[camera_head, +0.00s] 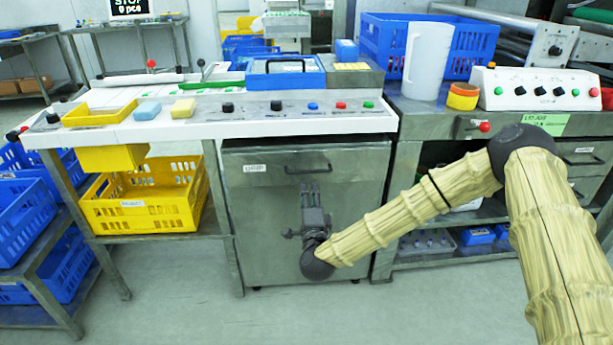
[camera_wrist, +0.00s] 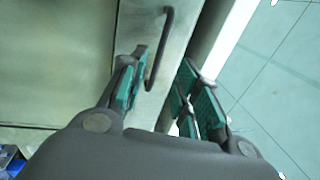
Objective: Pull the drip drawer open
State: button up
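The drip drawer (camera_head: 350,160) is a grey metal front with a white label, under the white worktop in the head view. It looks flush with the cabinet. Its dark bar handle (camera_head: 290,171) is on the front; in the wrist view the handle (camera_wrist: 167,45) shows beyond my fingers. My gripper (camera_head: 310,187) is in front of the cabinet, with its fingers pointing up toward the handle. In the wrist view my gripper (camera_wrist: 165,85) is open, with green-padded fingers apart. The handle lies in line with the gap, nearer the left finger; I cannot tell whether they touch.
A yellow crate (camera_head: 143,207) stands on a shelf left of the cabinet. A small yellow bin (camera_head: 112,158) hangs under the worktop. Another bench (camera_head: 445,125) with a white pitcher (camera_head: 427,62) adjoins on the right. The floor (camera_head: 200,305) in front is clear.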

aim_at(306, 172)
jog(key=w, duration=0.3)
jog(key=w+r, duration=0.1)
jog(key=w, duration=0.2)
jog(key=w+b, duration=0.1)
jog(key=w, duration=0.2)
jog(key=shift+w+r, duration=0.1)
jog(key=shift+r, duration=0.25)
grip_shut()
